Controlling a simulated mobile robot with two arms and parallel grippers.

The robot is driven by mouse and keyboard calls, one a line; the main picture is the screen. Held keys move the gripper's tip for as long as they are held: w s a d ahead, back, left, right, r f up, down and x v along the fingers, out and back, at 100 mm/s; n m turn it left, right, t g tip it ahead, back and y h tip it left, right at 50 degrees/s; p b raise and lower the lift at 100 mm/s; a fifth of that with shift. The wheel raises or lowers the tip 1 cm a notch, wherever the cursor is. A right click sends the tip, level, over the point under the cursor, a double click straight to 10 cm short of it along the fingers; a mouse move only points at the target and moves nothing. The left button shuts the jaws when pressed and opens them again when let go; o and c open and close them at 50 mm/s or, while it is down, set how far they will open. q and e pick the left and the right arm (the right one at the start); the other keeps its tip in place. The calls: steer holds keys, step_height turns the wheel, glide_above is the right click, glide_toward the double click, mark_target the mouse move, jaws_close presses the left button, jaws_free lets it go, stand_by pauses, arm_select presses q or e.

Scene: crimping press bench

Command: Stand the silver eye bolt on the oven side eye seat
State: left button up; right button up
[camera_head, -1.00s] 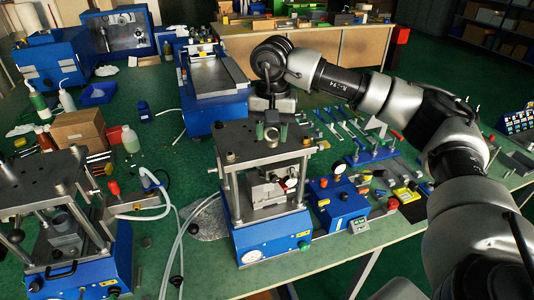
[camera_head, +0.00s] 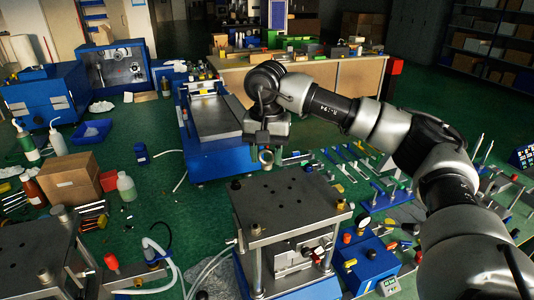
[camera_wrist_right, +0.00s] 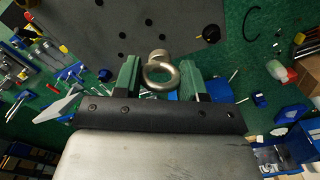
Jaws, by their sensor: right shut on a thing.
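The silver eye bolt (camera_head: 266,157) is held between the green fingers of my right gripper (camera_head: 265,152), above the far edge of the press's grey top plate (camera_head: 300,207). In the right wrist view the eye bolt's ring (camera_wrist_right: 161,75) shows clearly between the fingers of the same gripper (camera_wrist_right: 157,76). I cannot pick out the oven side eye seat in these views. My left gripper is not in view.
The press's top plate has posts and a black knob (camera_head: 236,185). A blue machine with a flat grey bed (camera_head: 215,115) stands behind. A second press (camera_head: 50,245) is at lower left. Tools and small parts cover the right side. Green bench between the bottles and blue machine is mostly clear.

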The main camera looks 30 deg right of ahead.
mark_target(265, 162)
steer(key=shift+w+f, duration=0.2)
steer(key=shift+w, duration=0.7)
steer(key=shift+s+r, duration=0.1)
steer(key=shift+s, duration=0.1)
steer(key=shift+s+r, duration=0.3)
steer(key=shift+s, duration=0.55)
steer(key=shift+w+f, duration=0.15)
steer(key=shift+f, duration=0.05)
steer(key=shift+w+f+b, duration=0.25)
steer(key=shift+f+b, duration=0.05)
steer(key=shift+w+f+b, duration=0.1)
steer(key=shift+f+b, duration=0.4)
steer(key=shift+f, duration=0.2)
steer(key=shift+f+b, duration=0.3)
steer(key=shift+f, duration=0.05)
steer(key=shift+s+f+b, duration=0.2)
steer(key=shift+f+b, duration=0.35)
steer(key=shift+f, duration=0.15)
steer(key=shift+w+f, duration=0.1)
steer(key=shift+f, duration=0.35)
arm_select(q)
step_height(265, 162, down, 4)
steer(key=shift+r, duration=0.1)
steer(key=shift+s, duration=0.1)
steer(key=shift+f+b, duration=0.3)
steer(key=shift+b, duration=0.25)
arm_select(e)
steer(key=shift+f, duration=0.4)
